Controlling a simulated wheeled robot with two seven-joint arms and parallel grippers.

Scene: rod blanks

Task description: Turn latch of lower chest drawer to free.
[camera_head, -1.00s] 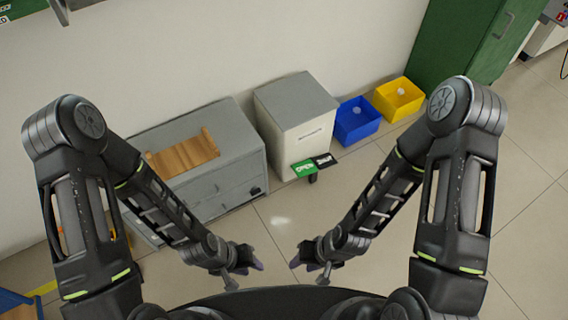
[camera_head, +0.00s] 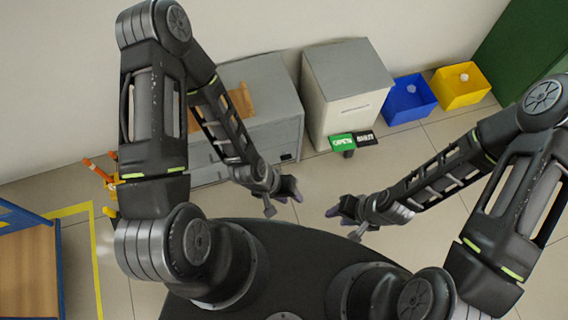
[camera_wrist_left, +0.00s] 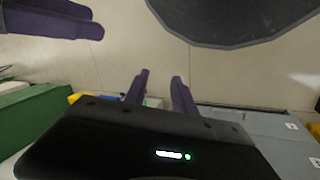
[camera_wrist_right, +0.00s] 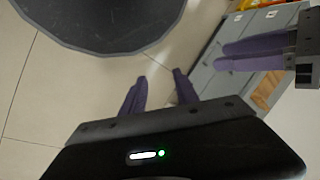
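The grey drawer chest (camera_head: 275,132) stands against the wall, left of the white cabinet. Its front is partly hidden by my left arm. A small dark part (camera_head: 287,157) shows low on the front's right side; I cannot tell whether it is the latch or how it is turned. My left gripper (camera_head: 295,190) is in front of the chest, apart from it, open and empty. My right gripper (camera_head: 332,209) is open and empty, further right. The chest also shows in the left wrist view (camera_wrist_left: 250,125) and the right wrist view (camera_wrist_right: 208,75).
A white cabinet (camera_head: 345,85) has a green sign (camera_head: 342,142) and a black sign in front. A blue bin (camera_head: 410,103) and a yellow bin (camera_head: 462,90) stand right of it. A brown wooden piece (camera_head: 240,101) lies on the chest. A blue-framed table (camera_head: 28,270) stands left. Floor between is clear.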

